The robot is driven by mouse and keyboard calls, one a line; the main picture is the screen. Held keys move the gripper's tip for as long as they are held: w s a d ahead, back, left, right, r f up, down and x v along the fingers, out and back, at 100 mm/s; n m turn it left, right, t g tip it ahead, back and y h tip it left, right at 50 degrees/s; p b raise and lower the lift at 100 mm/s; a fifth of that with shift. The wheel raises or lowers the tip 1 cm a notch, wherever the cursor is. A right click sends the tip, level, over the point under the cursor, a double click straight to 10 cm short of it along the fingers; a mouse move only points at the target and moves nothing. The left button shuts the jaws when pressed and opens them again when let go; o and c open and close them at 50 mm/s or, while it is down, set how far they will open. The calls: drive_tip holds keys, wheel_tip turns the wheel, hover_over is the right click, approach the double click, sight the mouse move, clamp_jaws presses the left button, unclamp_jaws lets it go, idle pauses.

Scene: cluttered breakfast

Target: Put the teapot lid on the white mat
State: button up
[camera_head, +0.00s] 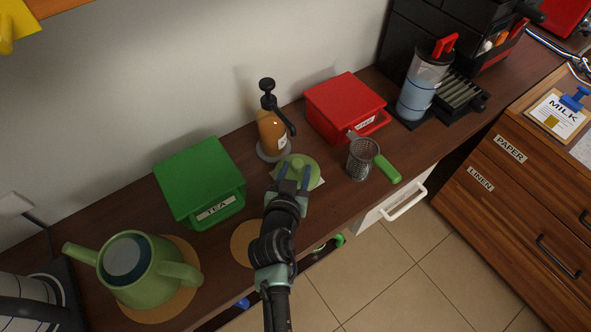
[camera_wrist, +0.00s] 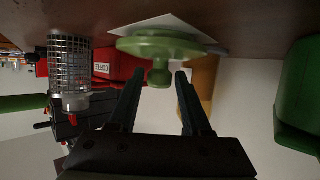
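The green teapot lid (camera_head: 305,163) lies over the white mat (camera_head: 321,182), most of which it hides. In the wrist view, which shows the scene upside down, the lid (camera_wrist: 160,44) appears to rest on the white mat (camera_wrist: 172,22), knob pointing away from the counter. My gripper (camera_head: 292,180) is at the lid. In the wrist view, the fingers of my gripper (camera_wrist: 158,84) are apart, one on each side of the knob, with gaps visible between knob and fingertips. The green teapot (camera_head: 150,278) stands open-topped on a round cork mat (camera_head: 185,250) at the left.
A pump bottle (camera_head: 271,132) stands just behind the lid. A grater with a green handle (camera_head: 363,160) is close on the right. A green tea box (camera_head: 200,175) is on the left, a red box (camera_head: 343,103) behind right. Another round cork mat (camera_head: 240,240) lies left of my arm.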

drive_tip(key=shift+o, duration=1)
drive_tip(key=shift+r, duration=0.15)
drive_tip(key=v, duration=1.2)
drive_tip(key=w+r+t, duration=0.3)
drive_tip(key=w+r, duration=0.1)
drive_tip(key=r, duration=1)
drive_tip(key=w+r+t, duration=0.3)
drive_tip(key=w+r, duration=0.2)
drive_tip(key=r, duration=0.9)
drive_tip(key=s+d+r+t, duration=0.1)
drive_tip(key=s+r, duration=0.3)
drive_tip(key=r, duration=0.6)
drive_tip(key=s+d+r+n+t+y, duration=0.1)
drive_tip(key=s+r+t, duration=0.3)
drive_tip(key=r, duration=0.6)
drive_tip(key=s+d+r+t+y, duration=0.1)
drive_tip(key=s+r+t, duration=0.2)
drive_tip(key=r, duration=0.8)
drive_tip(key=shift+s+n, duration=0.4)
drive_tip(key=shift+s, duration=0.35)
